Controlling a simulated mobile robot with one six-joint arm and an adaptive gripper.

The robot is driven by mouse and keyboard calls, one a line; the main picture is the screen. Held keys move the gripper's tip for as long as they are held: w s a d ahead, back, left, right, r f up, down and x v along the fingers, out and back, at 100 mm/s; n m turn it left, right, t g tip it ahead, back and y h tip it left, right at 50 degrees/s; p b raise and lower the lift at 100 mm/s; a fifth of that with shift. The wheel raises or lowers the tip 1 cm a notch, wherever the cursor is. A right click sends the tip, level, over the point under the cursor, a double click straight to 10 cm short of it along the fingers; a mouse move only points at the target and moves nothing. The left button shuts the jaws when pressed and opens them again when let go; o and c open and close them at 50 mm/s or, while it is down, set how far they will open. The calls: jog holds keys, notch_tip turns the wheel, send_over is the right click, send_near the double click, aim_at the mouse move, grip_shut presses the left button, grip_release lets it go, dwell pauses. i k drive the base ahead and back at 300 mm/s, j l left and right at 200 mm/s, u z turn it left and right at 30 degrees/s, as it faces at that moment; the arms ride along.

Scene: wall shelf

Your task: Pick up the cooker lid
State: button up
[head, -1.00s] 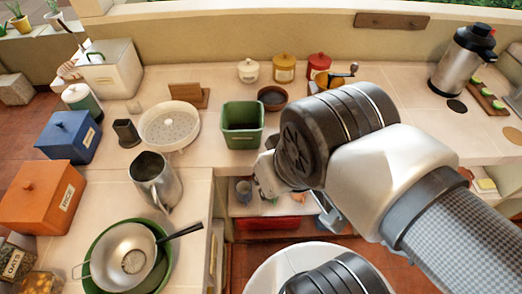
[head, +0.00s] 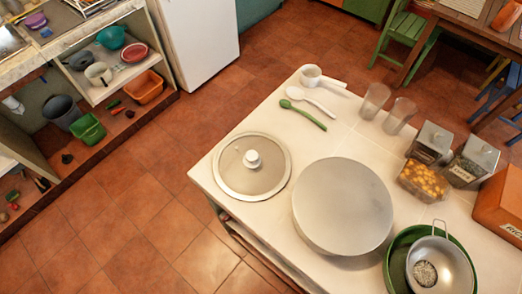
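The cooker lid (head: 251,166) is a round, flat grey disc with a lighter rim and a white knob (head: 252,159) in its middle. It lies flat near the left edge of the white tiled counter (head: 225,205) in the head view. A large round silver-grey thing (head: 342,205), perhaps the cooker or another flat-topped vessel, stands just to its right, with a small gap between them. My gripper and arm are not in this view.
Right of the lid are a green spoon (head: 305,116), a white spoon (head: 312,99), a white cup (head: 311,76), two clear glasses (head: 374,100), lidded jars (head: 430,142) and a green bowl (head: 398,263) holding a strainer (head: 440,262). Tiled floor (head: 130,195) lies open to the left.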

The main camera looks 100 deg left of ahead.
aim_at(250, 165)
jog(key=u, duration=3.3)
jog(key=l+z, duration=0.35)
jog(key=l, duration=0.25)
jog(key=i+j+z, duration=0.15)
jog(key=j+z, duration=0.3)
jog(key=j, duration=0.4)
jog(key=j+z, duration=0.5)
jog(key=j, duration=0.35)
